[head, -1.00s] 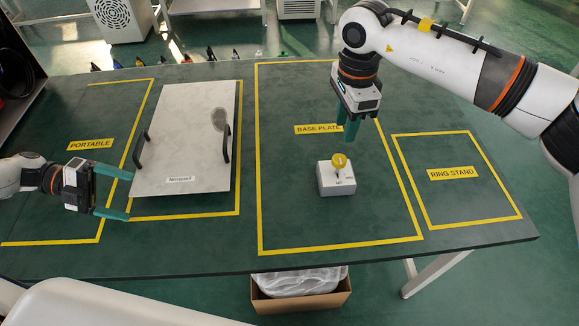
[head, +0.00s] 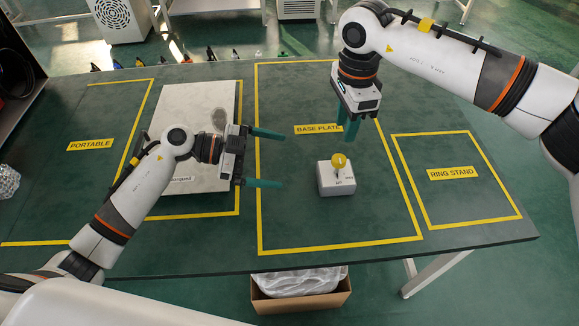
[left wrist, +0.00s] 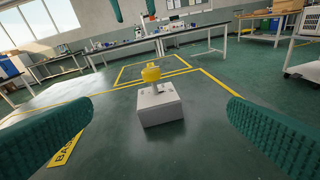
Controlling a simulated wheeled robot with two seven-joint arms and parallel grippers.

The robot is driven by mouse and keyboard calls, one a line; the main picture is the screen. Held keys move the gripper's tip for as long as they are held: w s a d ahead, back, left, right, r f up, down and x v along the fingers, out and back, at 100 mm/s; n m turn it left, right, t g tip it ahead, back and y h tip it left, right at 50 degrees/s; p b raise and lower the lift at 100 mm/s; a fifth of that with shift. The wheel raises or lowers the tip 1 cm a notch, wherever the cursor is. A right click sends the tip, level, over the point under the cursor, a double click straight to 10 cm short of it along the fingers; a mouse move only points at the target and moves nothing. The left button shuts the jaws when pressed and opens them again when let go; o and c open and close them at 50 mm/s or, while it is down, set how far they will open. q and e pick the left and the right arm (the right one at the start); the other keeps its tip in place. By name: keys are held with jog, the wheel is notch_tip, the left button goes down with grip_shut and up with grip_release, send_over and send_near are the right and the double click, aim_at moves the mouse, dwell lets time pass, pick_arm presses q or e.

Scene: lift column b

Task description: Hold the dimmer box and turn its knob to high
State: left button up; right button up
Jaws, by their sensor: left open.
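The dimmer box (head: 336,181) is a small light-grey box standing on the green table in the BASE PLATE area. Its yellow knob (head: 339,160) sits on top. In the left wrist view the box (left wrist: 160,108) and knob (left wrist: 151,74) lie ahead, between my left fingers and beyond their tips. My left gripper (head: 282,159) is open and empty, to the left of the box, its fingers pointing at it without touching. My right gripper (head: 347,125) hangs above and behind the box, fingers pointing down. Its two fingers show apart at the top of the left wrist view, with nothing between them.
A grey plate (head: 187,110) with handles lies left, partly hidden behind my left arm. The RING STAND area (head: 456,200) at right is bare. Small coloured items line the table's back edge. A cardboard box (head: 300,302) stands below the front edge.

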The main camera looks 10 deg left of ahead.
aim_at(335, 177)
pick_arm(q)
jog(key=d+f+n, duration=0.1)
jog(key=w+d+f+n+y, duration=0.1)
jog(key=d, duration=0.1)
jog(key=d+f+n, duration=0.1)
jog(key=f, duration=0.1)
jog(key=shift+w+d+f+t+y, duration=0.1)
jog(key=shift+w+d+t+y, duration=0.1)
jog(key=shift+w+t+y, duration=0.15)
jog(key=x, duration=1.1)
jog(key=shift+d+f, duration=0.15)
jog(key=shift+d, duration=0.1)
jog(key=c, duration=1.2)
